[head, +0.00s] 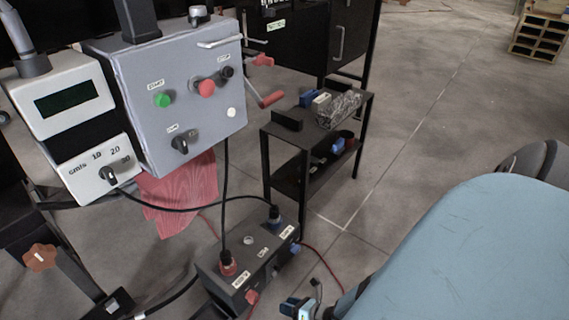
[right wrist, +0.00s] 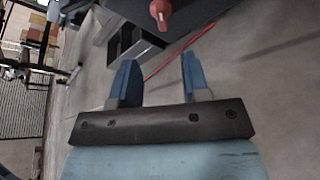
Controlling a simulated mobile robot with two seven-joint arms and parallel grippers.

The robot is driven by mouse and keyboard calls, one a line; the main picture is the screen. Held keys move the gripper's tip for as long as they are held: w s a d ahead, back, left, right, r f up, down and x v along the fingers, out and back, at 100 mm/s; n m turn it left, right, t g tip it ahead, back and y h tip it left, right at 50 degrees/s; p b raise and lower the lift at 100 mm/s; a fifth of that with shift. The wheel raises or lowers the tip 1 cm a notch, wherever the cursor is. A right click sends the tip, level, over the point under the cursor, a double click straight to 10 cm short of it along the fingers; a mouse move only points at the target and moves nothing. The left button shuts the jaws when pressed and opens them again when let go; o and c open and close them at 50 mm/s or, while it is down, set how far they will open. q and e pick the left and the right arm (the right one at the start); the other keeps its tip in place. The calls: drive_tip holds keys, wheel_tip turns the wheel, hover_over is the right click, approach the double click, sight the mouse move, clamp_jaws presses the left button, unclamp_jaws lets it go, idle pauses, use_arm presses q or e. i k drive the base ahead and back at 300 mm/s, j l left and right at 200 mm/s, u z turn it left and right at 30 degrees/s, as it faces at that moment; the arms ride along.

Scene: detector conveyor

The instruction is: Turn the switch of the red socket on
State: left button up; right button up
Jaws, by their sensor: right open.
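A dark socket box (head: 262,252) hangs at the lower middle of the head view. In the right wrist view, the blue fingers (right wrist: 158,66) point towards the red switch (right wrist: 165,10), cut by the top edge. My left gripper is not in view.
A grey control box (head: 190,120) with green and red buttons and a display unit (head: 68,100) stand at upper left. A red cloth (head: 180,195) hangs below. A black shelf (head: 315,140) stands behind the socket box. Cables run around it.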

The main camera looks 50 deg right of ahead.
sight(251, 295)
drive_tip(key=i+j+z, duration=0.4)
drive_tip(key=j, duration=0.2)
drive_tip(key=i+j+z, duration=0.15)
drive_tip(key=j, duration=0.15)
drive_tip(key=j+z, duration=0.2)
drive_tip(key=j, duration=0.15)
drive_tip(key=i, duration=0.05)
